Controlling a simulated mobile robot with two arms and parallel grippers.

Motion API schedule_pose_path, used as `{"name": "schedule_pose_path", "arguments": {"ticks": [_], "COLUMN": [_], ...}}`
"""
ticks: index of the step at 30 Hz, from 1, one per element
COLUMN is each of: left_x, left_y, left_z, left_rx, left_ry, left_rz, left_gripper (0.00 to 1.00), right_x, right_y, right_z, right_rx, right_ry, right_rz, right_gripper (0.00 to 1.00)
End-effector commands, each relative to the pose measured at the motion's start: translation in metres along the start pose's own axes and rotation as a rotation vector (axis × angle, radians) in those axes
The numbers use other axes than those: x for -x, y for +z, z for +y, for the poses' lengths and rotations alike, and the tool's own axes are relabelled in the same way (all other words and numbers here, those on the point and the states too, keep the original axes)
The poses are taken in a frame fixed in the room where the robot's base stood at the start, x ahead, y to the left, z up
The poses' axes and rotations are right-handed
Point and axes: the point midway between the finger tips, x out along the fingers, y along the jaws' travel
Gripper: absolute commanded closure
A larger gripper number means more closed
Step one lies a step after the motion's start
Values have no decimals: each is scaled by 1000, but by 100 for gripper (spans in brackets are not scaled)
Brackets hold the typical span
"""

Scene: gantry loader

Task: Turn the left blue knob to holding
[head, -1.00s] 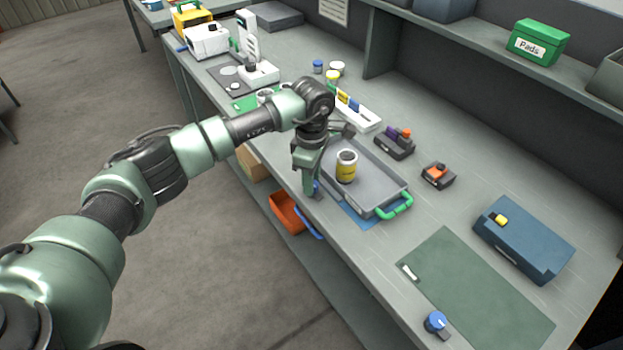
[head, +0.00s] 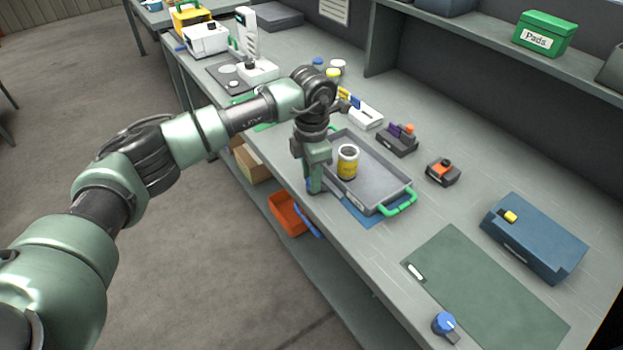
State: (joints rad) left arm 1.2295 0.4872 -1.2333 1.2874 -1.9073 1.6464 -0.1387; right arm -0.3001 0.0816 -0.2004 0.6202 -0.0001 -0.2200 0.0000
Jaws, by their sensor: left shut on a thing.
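My left gripper (head: 315,186) points down at the front edge of the bench, left of the grey tray. It is shut on the left blue knob, of which only a sliver of blue (head: 309,184) shows beside the fingers. The knob's pointer and its markings are hidden by the gripper, so its setting cannot be read. A second blue knob (head: 444,322) with a grey base sits at the front edge further right, with nothing touching it. My right gripper is not in view.
A grey tray (head: 369,190) with green handles holds a yellow-labelled can (head: 348,162) close to my gripper. An orange bin (head: 287,213) sits below the bench edge. A green mat (head: 480,290) and a blue case (head: 535,237) lie to the right.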

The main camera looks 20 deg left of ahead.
Motion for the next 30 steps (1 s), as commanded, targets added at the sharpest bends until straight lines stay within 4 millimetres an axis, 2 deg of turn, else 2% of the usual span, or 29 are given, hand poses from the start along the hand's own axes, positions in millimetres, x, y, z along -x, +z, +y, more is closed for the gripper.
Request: {"name": "schedule_pose_path", "arguments": {"ticks": [18,30], "left_x": [2,2], "left_y": [1,1], "left_z": [1,0], "left_rx": [562,775], "left_ry": [3,2], "left_rz": [-5,-5], "left_gripper": [100,100], "right_x": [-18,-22], "right_y": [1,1], "right_z": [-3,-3], "right_rx": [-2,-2], "right_ry": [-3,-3], "right_rz": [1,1], "right_gripper": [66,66]}}
